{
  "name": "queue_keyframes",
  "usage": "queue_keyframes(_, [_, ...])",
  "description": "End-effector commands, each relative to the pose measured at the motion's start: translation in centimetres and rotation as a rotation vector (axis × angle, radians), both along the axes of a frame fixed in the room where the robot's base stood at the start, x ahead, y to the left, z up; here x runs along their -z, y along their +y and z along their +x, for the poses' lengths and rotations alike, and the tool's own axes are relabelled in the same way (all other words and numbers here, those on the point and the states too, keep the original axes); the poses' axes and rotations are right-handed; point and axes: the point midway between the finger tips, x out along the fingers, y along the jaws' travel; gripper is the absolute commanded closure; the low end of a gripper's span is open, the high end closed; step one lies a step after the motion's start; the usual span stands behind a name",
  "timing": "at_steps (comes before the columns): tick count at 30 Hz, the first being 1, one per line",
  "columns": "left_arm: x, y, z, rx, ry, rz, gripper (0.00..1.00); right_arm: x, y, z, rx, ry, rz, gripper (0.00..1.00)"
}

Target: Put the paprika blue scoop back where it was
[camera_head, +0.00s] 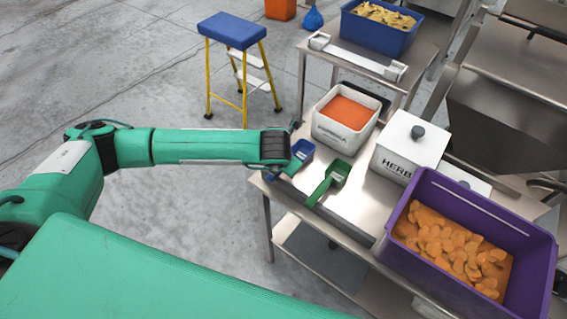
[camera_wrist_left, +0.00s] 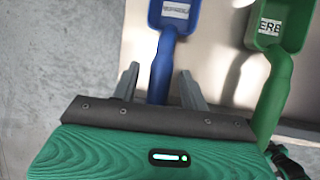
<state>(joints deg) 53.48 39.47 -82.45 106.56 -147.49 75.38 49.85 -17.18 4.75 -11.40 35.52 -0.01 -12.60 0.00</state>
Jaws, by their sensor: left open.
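The blue scoop (camera_head: 302,150) lies on the steel table (camera_head: 362,197) in front of the white paprika tub (camera_head: 352,141). The tub is filled with orange powder. In the left wrist view the scoop (camera_wrist_left: 174,14) has a white label with small, blurred print. My left gripper (camera_head: 294,152) is at the table's left edge by the scoop. In the left wrist view my left gripper (camera_wrist_left: 158,78) is open, with a finger on each side of the blue handle and gaps showing. The handle's end is hidden by the gripper body. My right gripper is not in view.
A green scoop (camera_head: 330,180) lies just right of the blue one, its handle close to my gripper. A white lidded herbs tub (camera_head: 405,148) and a purple crate (camera_head: 393,238) of orange slices stand further right. A blue-topped step stool (camera_head: 231,30) stands behind.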

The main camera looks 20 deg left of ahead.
Motion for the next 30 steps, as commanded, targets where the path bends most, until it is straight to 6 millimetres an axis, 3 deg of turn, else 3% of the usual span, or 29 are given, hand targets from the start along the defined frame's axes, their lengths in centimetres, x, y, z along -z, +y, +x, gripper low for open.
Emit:
queue_keyframes(18, [-9.3,-0.4,-4.7,0.001,-0.002,-0.002,0.55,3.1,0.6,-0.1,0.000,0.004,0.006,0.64])
queue_keyframes(30, [-10.4,-0.4,-5.2,0.000,0.000,0.000,0.55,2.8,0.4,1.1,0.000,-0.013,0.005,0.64])
